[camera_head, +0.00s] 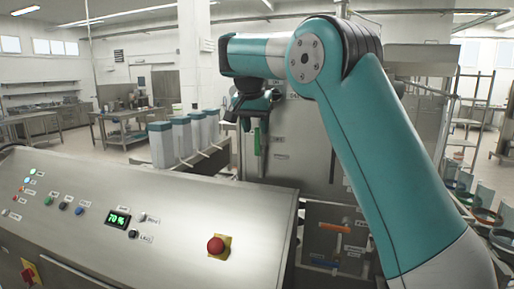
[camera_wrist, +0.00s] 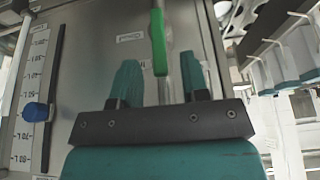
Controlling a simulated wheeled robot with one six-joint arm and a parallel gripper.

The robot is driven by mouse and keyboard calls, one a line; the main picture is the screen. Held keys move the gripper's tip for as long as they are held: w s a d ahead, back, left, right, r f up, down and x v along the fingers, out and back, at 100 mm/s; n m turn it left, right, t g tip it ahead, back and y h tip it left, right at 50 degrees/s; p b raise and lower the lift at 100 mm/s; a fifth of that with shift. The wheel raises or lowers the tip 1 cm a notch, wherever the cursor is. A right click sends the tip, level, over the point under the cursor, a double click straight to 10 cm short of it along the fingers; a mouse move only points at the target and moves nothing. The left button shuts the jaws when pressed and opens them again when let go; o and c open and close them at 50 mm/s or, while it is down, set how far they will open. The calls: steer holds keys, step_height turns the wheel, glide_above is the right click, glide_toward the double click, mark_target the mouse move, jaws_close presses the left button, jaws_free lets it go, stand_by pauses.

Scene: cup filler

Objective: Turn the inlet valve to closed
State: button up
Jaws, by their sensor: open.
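A green lever handle (camera_head: 257,140) hangs upright on the front of the steel machine cabinet in the head view. It also shows in the wrist view (camera_wrist: 159,45), running down from the top edge. My gripper (camera_head: 254,103) is at the handle's upper part in the head view. In the wrist view my gripper (camera_wrist: 159,80) is open, with one teal finger on each side of the handle's line. I cannot tell whether a finger touches it. The small labels are too blurred to read, so I cannot confirm which lever is the inlet valve.
An orange handle (camera_head: 334,228) and a blue handle (camera_head: 324,262) sit lower on the machine. A control panel (camera_head: 165,205) with a red stop button (camera_head: 216,245) fills the left front. A blue slider (camera_wrist: 36,111) sits by a scale.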

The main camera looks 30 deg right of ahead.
mark_target(257, 130)
steer(key=shift+x, duration=1.6)
steer(key=shift+c, duration=0.2)
jaws_close()
